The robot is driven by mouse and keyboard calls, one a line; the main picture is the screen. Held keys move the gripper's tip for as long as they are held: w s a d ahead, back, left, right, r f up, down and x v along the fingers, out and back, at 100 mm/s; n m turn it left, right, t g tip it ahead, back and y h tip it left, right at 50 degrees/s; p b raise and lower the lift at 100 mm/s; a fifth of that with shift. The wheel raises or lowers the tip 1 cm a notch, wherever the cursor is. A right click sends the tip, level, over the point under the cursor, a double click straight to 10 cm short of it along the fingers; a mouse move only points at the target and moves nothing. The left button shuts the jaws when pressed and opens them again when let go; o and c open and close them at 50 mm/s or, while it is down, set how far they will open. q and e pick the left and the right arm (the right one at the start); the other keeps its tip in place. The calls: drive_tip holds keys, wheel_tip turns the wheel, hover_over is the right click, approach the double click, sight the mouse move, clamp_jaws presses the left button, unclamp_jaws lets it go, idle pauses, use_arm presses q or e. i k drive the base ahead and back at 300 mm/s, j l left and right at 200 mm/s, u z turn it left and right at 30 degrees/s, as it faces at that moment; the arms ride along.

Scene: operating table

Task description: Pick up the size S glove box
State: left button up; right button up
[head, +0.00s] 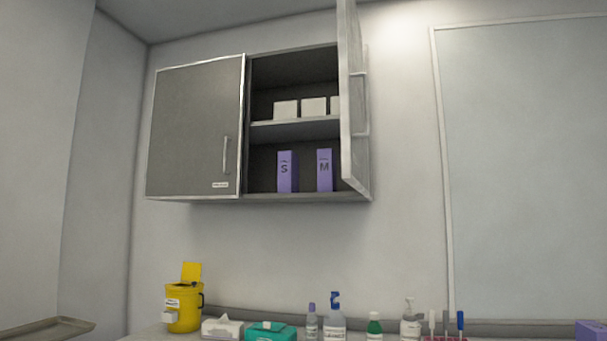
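The size S glove box (285,176) is a purple upright box marked "S". It stands on the bottom shelf of the wall cabinet, in the open right-hand section. Beside it to the right, with a gap between, stands a similar purple box marked "M" (324,171). The right cabinet door (352,110) is swung open toward me. The left cabinet door (195,130) is shut. Neither of my grippers shows in the head view.
White boxes (286,110) sit on the upper shelf (295,130). Below, the counter holds a yellow bin (183,312), a tissue box (222,328), a teal box (270,332) and several bottles (334,318). A tray edge (45,328) shows at lower left. The open door sticks out right of the boxes.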

sight(288, 161)
drive_tip(key=i+j, duration=0.15)
drive_tip(key=j, duration=0.2)
drive_tip(key=i+j, duration=0.15)
drive_tip(key=j, duration=0.2)
drive_tip(key=i+j+z, duration=0.1)
drive_tip(key=j, duration=0.3)
drive_tip(key=i+j, duration=0.2)
drive_tip(key=j, duration=0.15)
drive_tip(key=i+j, duration=0.1)
drive_tip(key=j, duration=0.25)
